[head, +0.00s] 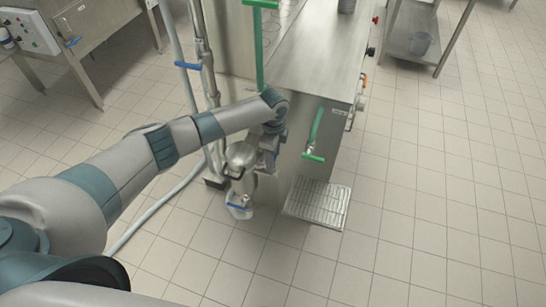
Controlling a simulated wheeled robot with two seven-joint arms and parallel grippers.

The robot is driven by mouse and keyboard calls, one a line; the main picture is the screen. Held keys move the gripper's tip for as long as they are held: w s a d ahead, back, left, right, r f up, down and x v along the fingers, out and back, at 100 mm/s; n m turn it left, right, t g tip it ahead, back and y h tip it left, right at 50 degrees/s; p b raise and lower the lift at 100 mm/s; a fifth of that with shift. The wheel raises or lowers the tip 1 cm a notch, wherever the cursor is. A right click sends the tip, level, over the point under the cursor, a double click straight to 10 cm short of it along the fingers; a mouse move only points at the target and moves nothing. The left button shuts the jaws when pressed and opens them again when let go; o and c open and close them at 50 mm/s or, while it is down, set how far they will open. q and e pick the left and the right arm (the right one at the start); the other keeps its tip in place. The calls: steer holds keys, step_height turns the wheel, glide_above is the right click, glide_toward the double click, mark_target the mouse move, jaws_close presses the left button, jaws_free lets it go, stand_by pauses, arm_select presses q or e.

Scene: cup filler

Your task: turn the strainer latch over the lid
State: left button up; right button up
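A rounded metal housing (241,157), which looks like the strainer, stands low on the pipework beside the steel machine. Its lid and latch are too small to make out clearly and may be partly hidden by my wrist. My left arm reaches in from the left. My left gripper (264,166) points down at the right side of the housing, very close to it. I cannot tell whether it touches, or whether its fingers are open or shut. My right gripper is not in view.
A blue-handled part (239,207) sits below the housing. The steel machine (312,60) has a green handle (314,157) on its front and a slotted drain tray (318,203) below. A pale hose (160,203) crosses the floor. The tiled floor at right is clear.

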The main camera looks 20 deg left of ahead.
arm_select(q)
steer(key=shift+r+m, duration=0.1)
steer(key=shift+m, duration=0.2)
steer(key=o, duration=1.1)
steer(key=shift+c, duration=0.2)
step_height(320, 180, up, 17)
steer(key=b, duration=0.3)
steer(key=shift+r, duration=0.2)
steer(key=shift+f, duration=0.1)
